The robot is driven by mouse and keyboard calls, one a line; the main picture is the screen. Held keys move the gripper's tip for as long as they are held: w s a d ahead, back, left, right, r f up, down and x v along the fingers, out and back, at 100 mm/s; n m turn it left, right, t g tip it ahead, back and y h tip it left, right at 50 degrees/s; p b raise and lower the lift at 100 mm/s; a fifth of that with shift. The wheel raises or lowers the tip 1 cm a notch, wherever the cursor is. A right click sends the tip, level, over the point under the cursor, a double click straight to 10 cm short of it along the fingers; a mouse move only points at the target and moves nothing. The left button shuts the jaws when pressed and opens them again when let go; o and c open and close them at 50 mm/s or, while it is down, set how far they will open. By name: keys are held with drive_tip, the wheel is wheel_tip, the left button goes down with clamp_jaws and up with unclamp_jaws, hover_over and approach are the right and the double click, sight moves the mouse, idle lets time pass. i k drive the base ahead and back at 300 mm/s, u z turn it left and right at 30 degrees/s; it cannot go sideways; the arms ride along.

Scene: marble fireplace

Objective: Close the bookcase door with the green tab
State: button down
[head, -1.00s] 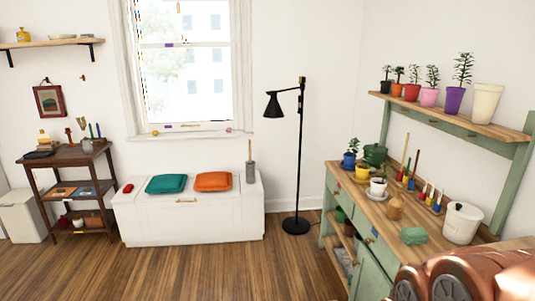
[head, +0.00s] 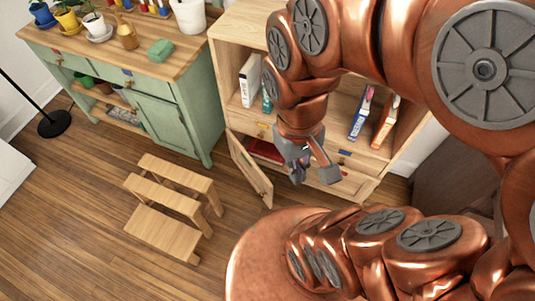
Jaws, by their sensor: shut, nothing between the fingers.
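The bookcase (head: 236,42) is light wood and stands right of the green cabinet. A low wooden door (head: 250,170) at its lower left stands open, swung out towards me, and a red thing shows in the compartment behind it. I cannot make out a green tab on this door. My gripper (head: 311,180) is in front of the bookcase's lower part, to the right of the open door and apart from it. It is shut and empty, pointing down. My copper arm hides much of the bookcase's middle and upper right.
Books (head: 361,112) stand on the bookcase shelf. A wooden step stool (head: 162,232) stands on the floor left of the door. The green cabinet (head: 170,118) adjoins the bookcase. Some clear floor lies between stool and door.

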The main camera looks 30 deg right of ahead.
sight(263, 186)
drive_tip(key=z, duration=0.1)
drive_tip(key=k, duration=1.15)
drive_tip(key=u, duration=0.8)
drive_tip(key=i, duration=0.7)
drive_tip(key=u, duration=0.6)
